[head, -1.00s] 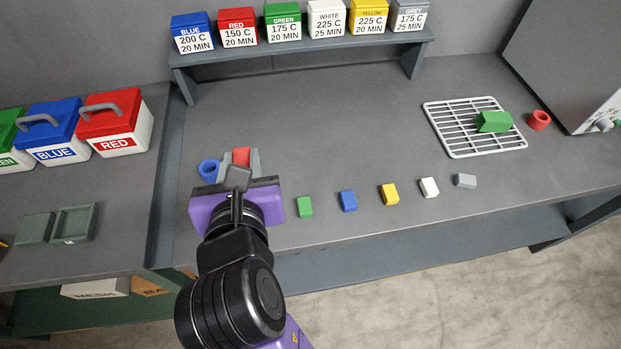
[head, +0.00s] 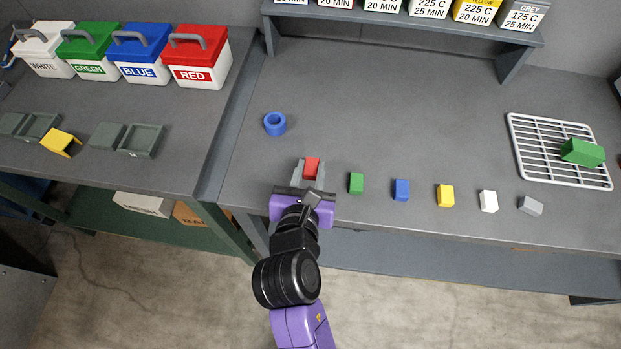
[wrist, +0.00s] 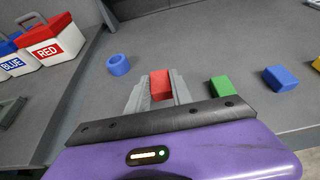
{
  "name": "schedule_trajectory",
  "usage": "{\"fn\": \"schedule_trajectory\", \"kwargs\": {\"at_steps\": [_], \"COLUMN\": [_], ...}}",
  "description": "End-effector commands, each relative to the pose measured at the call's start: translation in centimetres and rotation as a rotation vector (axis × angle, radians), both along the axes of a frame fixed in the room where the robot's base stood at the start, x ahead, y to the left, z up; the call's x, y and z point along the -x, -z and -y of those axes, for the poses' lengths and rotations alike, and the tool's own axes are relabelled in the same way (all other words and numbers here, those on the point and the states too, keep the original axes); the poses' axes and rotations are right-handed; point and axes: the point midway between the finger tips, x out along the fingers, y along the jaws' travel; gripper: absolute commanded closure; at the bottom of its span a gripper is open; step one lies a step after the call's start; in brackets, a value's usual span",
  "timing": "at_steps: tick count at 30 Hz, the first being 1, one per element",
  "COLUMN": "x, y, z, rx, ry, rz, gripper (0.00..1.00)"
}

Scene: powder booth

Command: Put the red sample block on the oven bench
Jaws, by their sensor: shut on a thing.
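The red sample block (head: 312,168) is between the fingers of my gripper (head: 310,174), at the left end of a row of small blocks on the grey oven bench (head: 400,115). In the wrist view the red block (wrist: 161,84) shows between the two grey fingers, and my gripper (wrist: 158,92) is shut on it. The block is at or just above the bench top; I cannot tell whether it touches. Its lower part is hidden by the gripper.
Green (head: 356,183), blue (head: 402,189), yellow (head: 446,195), white (head: 488,201) and grey (head: 531,205) blocks stand to the right. A blue ring (head: 275,124) lies behind left. A white rack (head: 530,150) holds a green part (head: 582,152). Bench between is clear.

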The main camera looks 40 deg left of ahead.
Motion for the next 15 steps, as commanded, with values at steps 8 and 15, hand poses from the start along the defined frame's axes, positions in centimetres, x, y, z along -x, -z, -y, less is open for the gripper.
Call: {"fn": "schedule_trajectory", "kwargs": {"at_steps": [8,15], "x": [0.0,0.0], "y": [3.6,4.2], "z": [0.1,0.0], "rx": [0.003,0.000], "ry": [0.000,0.000], "rz": [-0.001,0.000], "gripper": [1.00,1.00]}}
